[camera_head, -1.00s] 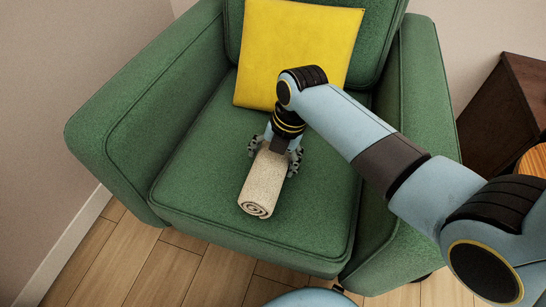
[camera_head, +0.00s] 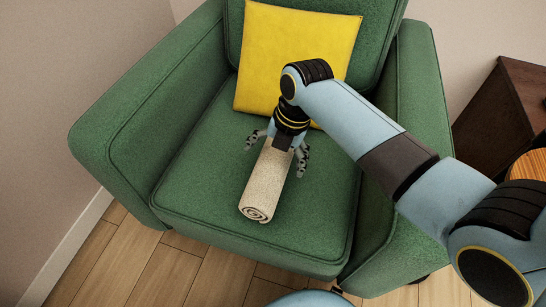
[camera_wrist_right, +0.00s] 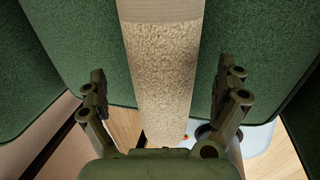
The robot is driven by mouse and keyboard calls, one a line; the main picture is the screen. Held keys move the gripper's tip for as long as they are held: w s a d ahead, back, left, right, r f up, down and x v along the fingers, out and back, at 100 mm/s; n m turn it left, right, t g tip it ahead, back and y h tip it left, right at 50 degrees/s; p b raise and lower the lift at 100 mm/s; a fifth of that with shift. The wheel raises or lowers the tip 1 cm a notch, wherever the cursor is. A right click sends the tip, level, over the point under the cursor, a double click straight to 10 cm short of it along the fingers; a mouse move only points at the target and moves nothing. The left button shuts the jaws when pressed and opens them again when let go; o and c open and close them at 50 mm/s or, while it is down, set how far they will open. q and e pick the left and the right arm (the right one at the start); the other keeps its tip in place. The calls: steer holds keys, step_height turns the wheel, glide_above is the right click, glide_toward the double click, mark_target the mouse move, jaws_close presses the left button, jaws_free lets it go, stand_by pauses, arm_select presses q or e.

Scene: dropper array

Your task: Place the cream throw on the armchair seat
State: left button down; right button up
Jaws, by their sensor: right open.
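The cream throw (camera_head: 265,185) is a rolled-up bundle lying on the green armchair seat (camera_head: 210,180), its spiral end toward the seat's front edge. My right gripper (camera_head: 276,155) is open above the far part of the roll, with one finger on each side of it. In the right wrist view the throw (camera_wrist_right: 163,80) runs between the two spread fingers (camera_wrist_right: 165,100), with gaps on both sides. My left gripper is not in view.
A yellow cushion (camera_head: 290,55) leans on the backrest behind my right gripper. The green armrests (camera_head: 140,115) rise at both sides. A dark wooden cabinet (camera_head: 500,110) stands at the right. The seat left of the throw is clear.

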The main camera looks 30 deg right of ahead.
steer(key=p+v, duration=0.3)
steer(key=v, duration=0.5)
steer(key=shift+r, duration=0.25)
steer(key=shift+s+d+r, duration=0.1)
steer(key=shift+r, duration=0.15)
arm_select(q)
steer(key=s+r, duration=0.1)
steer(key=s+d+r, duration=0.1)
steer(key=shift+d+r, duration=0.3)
